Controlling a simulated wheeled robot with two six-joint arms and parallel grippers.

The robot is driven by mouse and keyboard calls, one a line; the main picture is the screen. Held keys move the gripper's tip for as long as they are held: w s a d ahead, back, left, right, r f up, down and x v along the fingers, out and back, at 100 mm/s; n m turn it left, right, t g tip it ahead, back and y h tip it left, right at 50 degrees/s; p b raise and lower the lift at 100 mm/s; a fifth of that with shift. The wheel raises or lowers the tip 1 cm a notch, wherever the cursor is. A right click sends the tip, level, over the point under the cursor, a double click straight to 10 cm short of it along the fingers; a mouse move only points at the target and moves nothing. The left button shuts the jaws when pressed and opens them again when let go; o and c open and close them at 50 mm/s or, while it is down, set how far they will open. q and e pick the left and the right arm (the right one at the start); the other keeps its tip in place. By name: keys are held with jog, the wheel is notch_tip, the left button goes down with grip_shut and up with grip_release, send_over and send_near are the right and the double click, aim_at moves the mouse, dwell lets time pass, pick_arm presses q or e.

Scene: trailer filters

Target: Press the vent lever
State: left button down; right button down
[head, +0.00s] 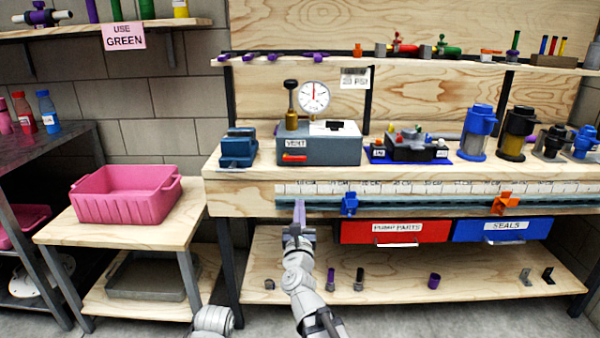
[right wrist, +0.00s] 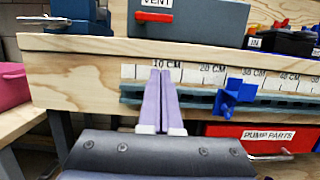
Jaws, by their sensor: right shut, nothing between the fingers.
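The vent lever (head: 294,158) is a short red bar on the front of a grey-blue box (head: 345,150), under a white label reading VENT. The box stands on the wooden bench and carries a round dial gauge (head: 314,97). In the right wrist view the red lever (right wrist: 155,17) is at the top, on the box front. My right gripper (head: 299,208) is shut and empty, with its purple fingers pointing up in front of the bench's front edge, below the lever and apart from it. Its fingers also show in the right wrist view (right wrist: 161,85). My left gripper is not in view.
A ruler strip and rail (head: 420,203) run along the bench front, with a blue clamp (head: 349,204) and an orange clamp (head: 504,203). A blue vise (head: 238,148) stands left of the box. Red (head: 395,231) and blue (head: 502,229) drawers hang below. A pink bin (head: 126,195) is at left.

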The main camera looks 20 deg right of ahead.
aim_at(300, 175)
jog(key=shift+w, duration=0.1)
jog(key=p+x, duration=0.2)
jog(key=x, duration=0.8)
jog(key=shift+w+r+p, duration=0.15)
jog(key=shift+w+p, duration=0.05)
jog(key=shift+p, duration=0.15)
jog(key=shift+s+r+p, duration=0.25)
jog(key=shift+r+p, duration=1.6)
jog(key=shift+p, duration=0.05)
